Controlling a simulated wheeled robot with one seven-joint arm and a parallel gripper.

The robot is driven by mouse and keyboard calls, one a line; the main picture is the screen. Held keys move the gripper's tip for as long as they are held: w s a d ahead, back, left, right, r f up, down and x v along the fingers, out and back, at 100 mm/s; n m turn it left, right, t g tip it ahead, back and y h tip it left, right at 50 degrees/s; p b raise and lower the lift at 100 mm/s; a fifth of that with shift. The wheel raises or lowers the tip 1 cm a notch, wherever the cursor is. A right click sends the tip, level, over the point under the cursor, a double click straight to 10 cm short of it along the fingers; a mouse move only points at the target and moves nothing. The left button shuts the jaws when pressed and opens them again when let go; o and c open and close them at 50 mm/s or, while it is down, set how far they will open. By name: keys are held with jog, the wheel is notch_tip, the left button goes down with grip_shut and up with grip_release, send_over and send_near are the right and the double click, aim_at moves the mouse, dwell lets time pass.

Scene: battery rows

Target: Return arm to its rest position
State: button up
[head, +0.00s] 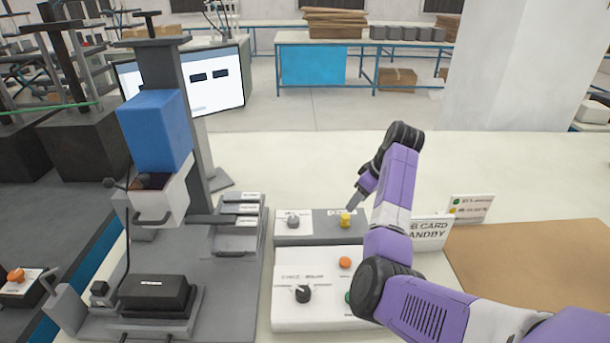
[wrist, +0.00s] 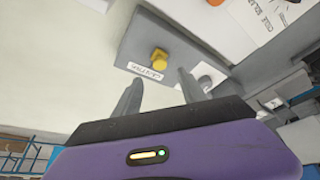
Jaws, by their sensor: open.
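My gripper (head: 354,207) is at the end of my purple arm (head: 398,190), in the middle of the head view. Its fingers point down and left, just above and beside a yellow knob (head: 345,219) on a grey control box (head: 320,237). In the wrist view the two fingers (wrist: 160,92) stand apart with nothing between them. The yellow knob (wrist: 159,60) shows beyond the fingertips there, apart from them. My arm hides part of the white control panel below.
A white panel (head: 318,262) carries a black knob (head: 303,293) and an orange button (head: 344,262). A press with a blue block (head: 155,130) stands left. The table behind the control box is clear.

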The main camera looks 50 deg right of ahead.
jog(key=w+d+r+m+t+h, duration=0.2)
jog(key=d+r+m+h, duration=0.3)
jog(key=d, duration=0.4)
jog(key=s+a+n+t+h, duration=0.1)
jog(key=s+a+t, duration=0.2)
jog(key=a, duration=0.9)
jog(key=s+a+n+t, duration=0.2)
jog(key=s+a+t, duration=0.2)
jog(key=a, duration=0.7)
jog(key=s+a+n+t+h, duration=0.1)
jog(key=s+a+t, duration=0.2)
jog(key=a, duration=0.9)
jog(key=s+a+f+n+g+y, duration=0.1)
jog(key=s+a+y, duration=0.6)
jog(key=s+a, duration=1.2)
jog(key=shift+s+a+f+n+g+b, duration=0.3)
jog(key=shift+s+f+n+g, duration=0.1)
jog(key=shift+s+f+n, duration=0.25)
jog(key=shift+r, duration=0.1)
